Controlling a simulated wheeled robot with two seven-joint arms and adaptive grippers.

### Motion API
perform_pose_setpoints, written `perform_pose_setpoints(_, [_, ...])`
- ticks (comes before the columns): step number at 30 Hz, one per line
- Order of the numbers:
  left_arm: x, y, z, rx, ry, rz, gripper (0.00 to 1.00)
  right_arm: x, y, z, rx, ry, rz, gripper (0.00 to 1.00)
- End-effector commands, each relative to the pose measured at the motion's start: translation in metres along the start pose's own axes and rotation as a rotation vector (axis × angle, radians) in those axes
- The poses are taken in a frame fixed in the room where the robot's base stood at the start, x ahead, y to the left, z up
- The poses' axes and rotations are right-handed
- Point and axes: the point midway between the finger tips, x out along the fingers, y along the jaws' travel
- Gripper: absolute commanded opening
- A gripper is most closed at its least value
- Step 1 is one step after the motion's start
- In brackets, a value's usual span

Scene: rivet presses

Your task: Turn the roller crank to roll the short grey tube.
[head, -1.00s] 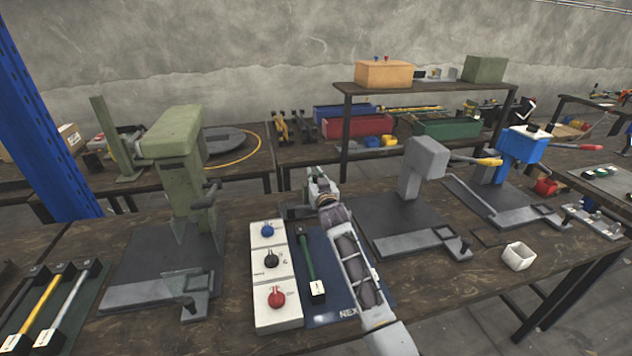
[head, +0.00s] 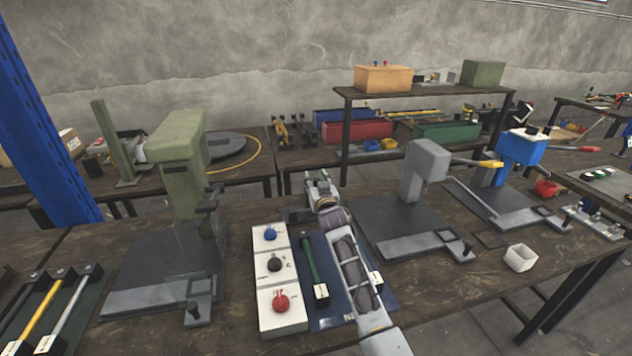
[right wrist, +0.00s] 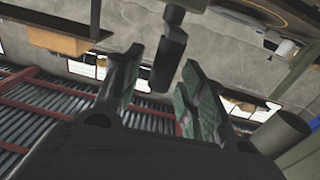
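My right gripper (head: 320,182) reaches over the bench behind the blue mat, and its fingers are hard to make out in the head view. In the right wrist view my right gripper (right wrist: 160,85) has its two green-padded fingers apart. A dark cylindrical handle (right wrist: 169,62) shows between and beyond the fingertips, with no clear contact; I cannot tell whether it is the roller crank. A grey cylinder (right wrist: 280,134) is at the right of that view; I cannot tell if it is the short grey tube. My left gripper is out of view.
A green press (head: 182,170) stands left, a grey press (head: 424,165) and blue press (head: 522,150) right. A white knob box (head: 282,312) is beside the blue mat (head: 326,315) with its green bar. Yellow (head: 52,312) and grey (head: 70,312) bars lie lower left. A white cup (head: 519,257) sits right.

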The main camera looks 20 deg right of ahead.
Motion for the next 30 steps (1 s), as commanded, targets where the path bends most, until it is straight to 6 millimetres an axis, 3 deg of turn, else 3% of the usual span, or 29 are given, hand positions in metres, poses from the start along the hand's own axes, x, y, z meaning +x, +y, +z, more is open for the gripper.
perform_pose_setpoints(14, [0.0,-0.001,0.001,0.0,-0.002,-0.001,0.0,-0.007,0.0,0.001,0.0,-0.001,0.001,0.41])
perform_pose_setpoints(30, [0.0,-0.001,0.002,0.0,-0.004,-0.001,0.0,-0.051,0.0,0.001,0.0,-0.001,0.001,0.41])
